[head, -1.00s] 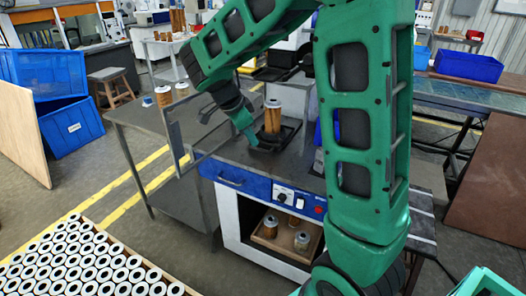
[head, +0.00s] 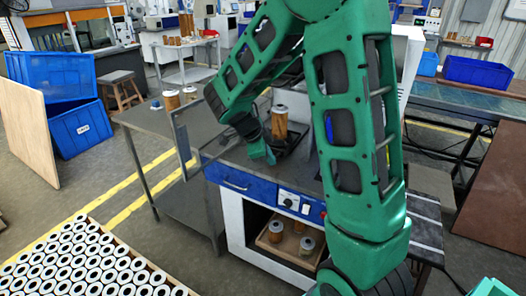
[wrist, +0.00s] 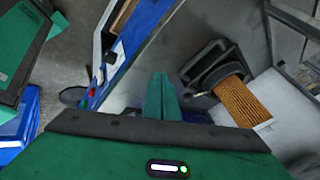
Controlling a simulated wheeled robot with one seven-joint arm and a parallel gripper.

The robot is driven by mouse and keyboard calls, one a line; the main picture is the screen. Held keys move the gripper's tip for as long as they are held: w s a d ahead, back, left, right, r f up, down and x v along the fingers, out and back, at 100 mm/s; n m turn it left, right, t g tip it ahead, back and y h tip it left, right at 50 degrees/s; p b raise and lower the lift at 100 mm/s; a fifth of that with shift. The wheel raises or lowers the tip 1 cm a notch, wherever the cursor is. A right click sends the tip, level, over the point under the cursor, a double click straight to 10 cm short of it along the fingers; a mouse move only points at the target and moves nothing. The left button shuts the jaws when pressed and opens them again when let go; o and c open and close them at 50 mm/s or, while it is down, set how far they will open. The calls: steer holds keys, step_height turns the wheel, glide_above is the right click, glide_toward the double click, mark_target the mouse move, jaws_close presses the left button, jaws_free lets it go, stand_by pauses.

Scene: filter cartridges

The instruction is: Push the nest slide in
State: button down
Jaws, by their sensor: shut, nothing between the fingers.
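The black nest slide (wrist: 203,68) lies on the grey top of the blue-fronted machine, with a tan pleated filter cartridge (wrist: 240,97) in it. In the head view the cartridge (head: 280,125) stands upright with a pale cap, and the dark nest (head: 296,133) is partly hidden by my arm and the cartridge. My gripper (head: 263,153) is low over the machine top, on the near side of the nest, close to the front edge. In the wrist view its green fingers (wrist: 161,97) are together and empty, with a gap to the nest. I cannot tell whether they touch the top.
An open grey guard frame (head: 181,143) stands at the machine's left. The blue front (head: 240,183) carries a handle, knob and red button. More cartridges (head: 275,231) sit on a tray in the bay below. A side table (head: 150,118) is at left.

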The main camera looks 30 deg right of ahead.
mark_target(284, 142)
steer(key=shift+w+d+f, duration=0.45)
steer(key=shift+w+d, duration=0.15)
steer(key=shift+w, duration=0.2)
steer(key=shift+w+d+f, duration=0.4)
steer(key=shift+w+d, duration=0.2)
steer(key=shift+w, duration=0.2)
steer(key=w+d, duration=0.1)
steer(key=d, duration=0.1)
steer(key=w+d, duration=0.2)
steer(key=d, duration=0.1)
steer(key=w+d, duration=0.1)
steer(key=d, duration=0.2)
steer(key=shift+w, duration=0.15)
steer(key=shift+w+d+r, duration=0.1)
steer(key=shift+d, duration=0.2)
steer(key=shift+d, duration=0.1)
steer(key=shift+r, duration=0.1)
steer(key=s+a, duration=0.1)
steer(key=s+a+r, duration=0.1)
steer(key=s+a, duration=0.1)
steer(key=shift+s+r, duration=0.15)
steer(key=shift+r, duration=0.15)
steer(key=v, duration=0.9)
steer(key=shift+a, duration=0.35)
